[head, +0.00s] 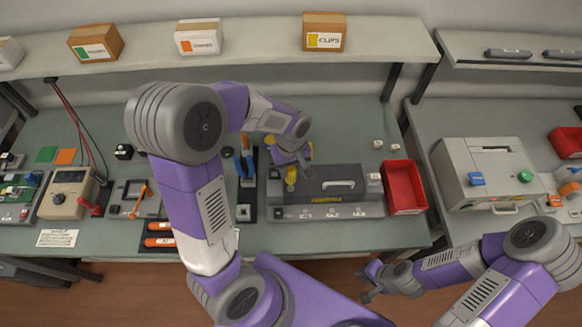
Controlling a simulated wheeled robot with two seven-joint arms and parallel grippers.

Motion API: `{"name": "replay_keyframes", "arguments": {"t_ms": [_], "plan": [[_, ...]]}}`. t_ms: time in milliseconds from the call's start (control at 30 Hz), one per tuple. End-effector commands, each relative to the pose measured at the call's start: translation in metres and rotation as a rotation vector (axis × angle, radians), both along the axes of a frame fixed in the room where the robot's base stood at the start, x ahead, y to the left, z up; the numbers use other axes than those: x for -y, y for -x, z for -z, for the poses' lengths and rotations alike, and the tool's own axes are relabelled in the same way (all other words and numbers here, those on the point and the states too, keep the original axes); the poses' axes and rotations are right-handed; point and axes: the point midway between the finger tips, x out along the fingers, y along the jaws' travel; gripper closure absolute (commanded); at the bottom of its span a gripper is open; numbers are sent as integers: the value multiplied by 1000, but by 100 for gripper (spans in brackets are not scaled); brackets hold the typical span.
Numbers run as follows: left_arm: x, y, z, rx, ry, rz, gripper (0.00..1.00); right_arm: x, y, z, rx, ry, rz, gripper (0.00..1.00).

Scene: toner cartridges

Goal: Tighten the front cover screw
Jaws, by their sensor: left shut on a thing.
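A dark grey cartridge unit (345,198) with a white handle lies on the bench in the middle. My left gripper (291,170) is over its left end, pointing down, and is shut on a yellow-handled tool (291,181). The tool's tip and whether it touches a screw cannot be made out. The front cover screw itself is too small to tell. My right gripper (369,282) is open and empty, in front of the bench's front edge, away from the unit.
A red bin (404,188) stands right of the unit. A tool rack (246,184) with blue handles stands left of it. A multimeter (67,193) is at the left, and a grey machine (485,172) is on the right bench. A shelf with boxes (324,31) runs behind.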

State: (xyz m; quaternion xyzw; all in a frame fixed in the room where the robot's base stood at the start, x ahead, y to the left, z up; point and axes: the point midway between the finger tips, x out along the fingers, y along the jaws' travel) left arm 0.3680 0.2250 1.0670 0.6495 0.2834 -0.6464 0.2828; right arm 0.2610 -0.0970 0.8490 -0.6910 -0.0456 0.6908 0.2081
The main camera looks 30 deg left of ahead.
Motion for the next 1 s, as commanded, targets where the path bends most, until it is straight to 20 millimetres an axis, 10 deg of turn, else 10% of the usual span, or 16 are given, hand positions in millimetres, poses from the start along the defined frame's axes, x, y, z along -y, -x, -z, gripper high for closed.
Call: {"name": "replay_keyframes", "arguments": {"t_ms": [467, 1000], "plan": [[0, 1, 1, -3, 0, 132, 100, 0, 0, 0, 0, 0, 0, 77], [-2, 1, 1, -5, -1, 712, 100, 0, 0, -6, 0, 0, 0, 77]]}}
